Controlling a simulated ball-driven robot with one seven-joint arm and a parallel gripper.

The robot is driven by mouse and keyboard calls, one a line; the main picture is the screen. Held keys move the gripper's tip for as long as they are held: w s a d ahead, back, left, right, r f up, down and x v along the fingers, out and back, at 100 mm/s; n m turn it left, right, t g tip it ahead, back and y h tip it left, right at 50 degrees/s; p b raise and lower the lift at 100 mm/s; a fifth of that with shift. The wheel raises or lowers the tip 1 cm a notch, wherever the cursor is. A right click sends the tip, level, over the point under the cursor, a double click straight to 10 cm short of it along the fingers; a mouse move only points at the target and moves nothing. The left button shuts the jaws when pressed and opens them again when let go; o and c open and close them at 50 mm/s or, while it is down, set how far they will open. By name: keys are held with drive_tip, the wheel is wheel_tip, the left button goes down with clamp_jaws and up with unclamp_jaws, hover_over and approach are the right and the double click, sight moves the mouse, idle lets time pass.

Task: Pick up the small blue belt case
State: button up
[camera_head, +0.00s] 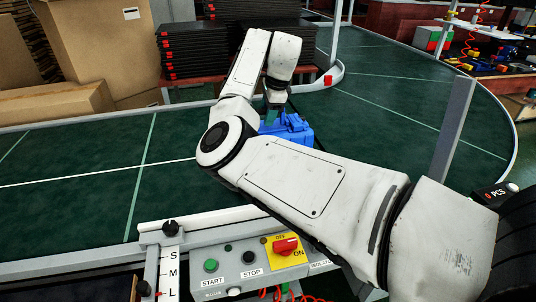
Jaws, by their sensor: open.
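The small blue belt case (297,129) rests on the green conveyor belt (90,190) near the middle of the view. My white arm stretches over the belt from the lower right and partly hides the case. My gripper (272,112) points down at the left end of the case, close above or beside it. It is open. Its fingertips are mostly hidden by the arm and the case, so I cannot tell whether they touch the case.
A control panel (250,262) with buttons and a red switch stands at the front edge. A grey post (453,128) rises at the right. Stacked black trays (200,50) and cardboard boxes (55,110) stand behind the belt. The belt's left part is clear.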

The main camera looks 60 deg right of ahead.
drive_tip(key=shift+c, duration=0.4)
clamp_jaws()
idle(0.9)
drive_tip(key=shift+r, duration=0.15)
